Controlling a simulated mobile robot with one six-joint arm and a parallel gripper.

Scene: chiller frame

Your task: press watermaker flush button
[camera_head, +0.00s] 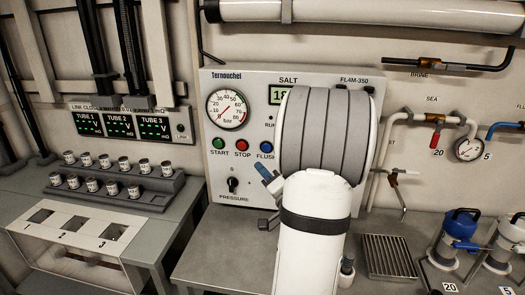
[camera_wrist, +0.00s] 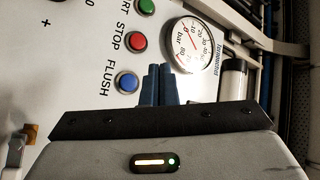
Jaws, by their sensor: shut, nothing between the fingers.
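The blue FLUSH button (camera_head: 266,147) is on the white watermaker panel (camera_head: 230,85), right of the red STOP button (camera_head: 242,145) and green START button (camera_head: 218,143). My gripper (camera_head: 261,168) shows its blue fingers just below the FLUSH button in the head view. In the wrist view the FLUSH button (camera_wrist: 127,82) is uncovered, left of my shut, empty gripper (camera_wrist: 159,70). I see no contact with the button; the gap in depth is hard to judge.
A pressure gauge (camera_head: 227,108) sits above the buttons and a PRESSURE knob (camera_head: 232,184) below. My arm hides the panel's right part.

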